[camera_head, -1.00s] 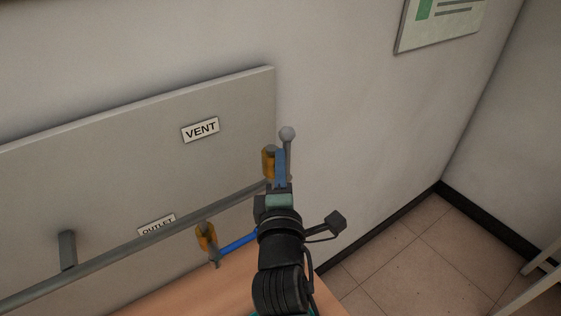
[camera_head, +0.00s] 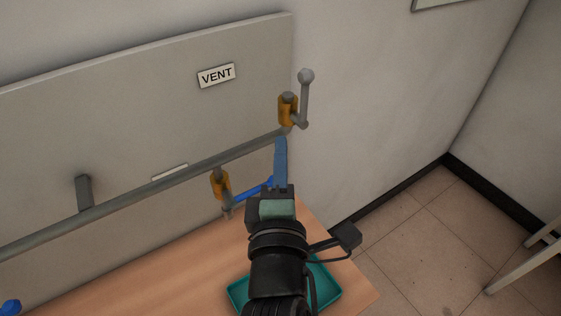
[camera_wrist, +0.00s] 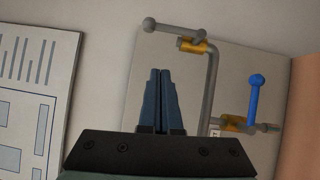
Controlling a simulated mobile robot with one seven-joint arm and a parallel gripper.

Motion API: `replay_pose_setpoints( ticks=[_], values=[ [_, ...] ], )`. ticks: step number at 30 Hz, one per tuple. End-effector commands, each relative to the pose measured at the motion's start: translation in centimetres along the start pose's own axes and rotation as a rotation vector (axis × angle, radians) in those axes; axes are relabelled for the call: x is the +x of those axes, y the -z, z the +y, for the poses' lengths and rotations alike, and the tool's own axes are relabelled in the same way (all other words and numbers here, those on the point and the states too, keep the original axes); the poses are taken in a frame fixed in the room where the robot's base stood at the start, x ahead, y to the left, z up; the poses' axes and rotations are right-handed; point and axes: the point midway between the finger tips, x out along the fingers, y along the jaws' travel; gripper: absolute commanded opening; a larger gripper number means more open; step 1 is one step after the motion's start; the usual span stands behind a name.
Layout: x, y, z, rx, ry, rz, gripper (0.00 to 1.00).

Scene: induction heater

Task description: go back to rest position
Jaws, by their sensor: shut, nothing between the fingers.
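My gripper (camera_head: 281,140) is shut and empty, its blue fingers together. In the head view it is just below the upper valve and right of the blue-handled valve, over the table. In the wrist view the shut fingers (camera_wrist: 158,72) point up at the panel, left of the pipe. The upper brass valve (camera_head: 288,110) has a grey lever with a ball end (camera_head: 306,77), standing upright. The lower brass valve (camera_head: 220,185) has a blue lever (camera_head: 250,192) pointing right and slightly up. In the wrist view the grey lever (camera_wrist: 165,28) and blue lever (camera_wrist: 255,97) both show.
The grey pipe (camera_head: 130,197) runs along the panel (camera_head: 120,110) with the VENT label (camera_head: 216,75). A teal tray (camera_head: 327,283) lies on the wooden table (camera_head: 150,281), partly hidden by my arm. Open floor (camera_head: 420,230) lies to the right.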

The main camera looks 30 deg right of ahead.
Motion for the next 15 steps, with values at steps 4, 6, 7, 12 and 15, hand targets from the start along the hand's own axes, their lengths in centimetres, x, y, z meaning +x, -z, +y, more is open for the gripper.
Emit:
replay_pose_setpoints(
  ticks=[4, 6, 7, 12, 15],
  values=[
    [-0.64, 0.02, 0.04, 0.000, -0.001, 0.001, 0.00],
    [-0.69, 0.01, 0.08, 0.000, -0.001, 0.000, 0.00],
    [-0.69, 0.01, 0.10, 0.000, -0.001, 0.000, 0.00],
    [-0.66, 0.01, 0.10, 0.000, -0.001, 0.000, 0.00],
    [-0.65, 0.01, 0.09, 0.000, -0.001, 0.000, 0.00]
  ],
)
